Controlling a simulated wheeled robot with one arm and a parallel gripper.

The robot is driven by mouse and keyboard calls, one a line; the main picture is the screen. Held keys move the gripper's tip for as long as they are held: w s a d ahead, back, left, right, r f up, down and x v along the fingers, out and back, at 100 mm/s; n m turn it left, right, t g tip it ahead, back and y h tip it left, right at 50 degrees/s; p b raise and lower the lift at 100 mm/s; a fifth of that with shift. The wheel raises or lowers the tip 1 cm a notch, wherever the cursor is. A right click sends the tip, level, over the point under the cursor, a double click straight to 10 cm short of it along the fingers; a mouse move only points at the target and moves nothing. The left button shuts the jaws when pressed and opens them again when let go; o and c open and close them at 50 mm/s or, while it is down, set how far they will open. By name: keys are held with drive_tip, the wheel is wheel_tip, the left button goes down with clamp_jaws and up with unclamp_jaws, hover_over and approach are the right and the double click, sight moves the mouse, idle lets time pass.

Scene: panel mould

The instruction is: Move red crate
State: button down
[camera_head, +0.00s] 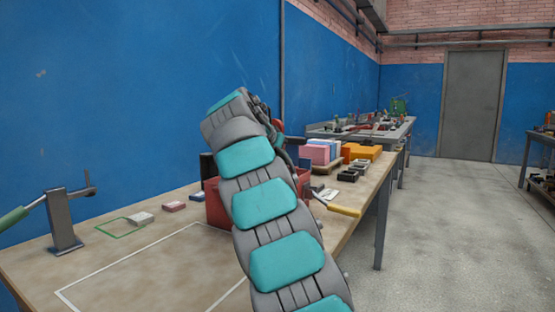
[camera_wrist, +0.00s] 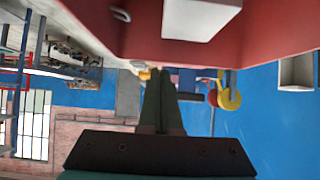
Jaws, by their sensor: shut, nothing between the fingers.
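The red crate (camera_head: 215,208) stands on the workbench in the head view, largely hidden behind my arm. In the wrist view the red crate (camera_wrist: 270,30) fills the top of the picture, very close, with a white label on its wall and a small metal ring at left. My gripper (camera_wrist: 163,72) shows in the wrist view with its green fingers together and empty, tips just below the crate's edge in the picture. I cannot tell whether they touch it. In the head view my gripper's fingers are hidden behind my arm.
A white outlined rectangle (camera_head: 125,262) on the bench at front is bare where visible. A metal stand (camera_head: 62,222) is at left, small boxes (camera_head: 174,206) along the back. A yellow-handled tool (camera_head: 343,210) lies near the right edge. Pink (camera_head: 315,152) and orange boxes (camera_head: 362,152) stand behind.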

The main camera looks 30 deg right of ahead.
sight(291, 167)
drive_tip(key=shift+w+d, duration=0.65)
drive_tip(key=shift+d, duration=0.35)
drive_tip(key=shift+f, duration=0.9)
drive_tip(key=shift+f, duration=0.1)
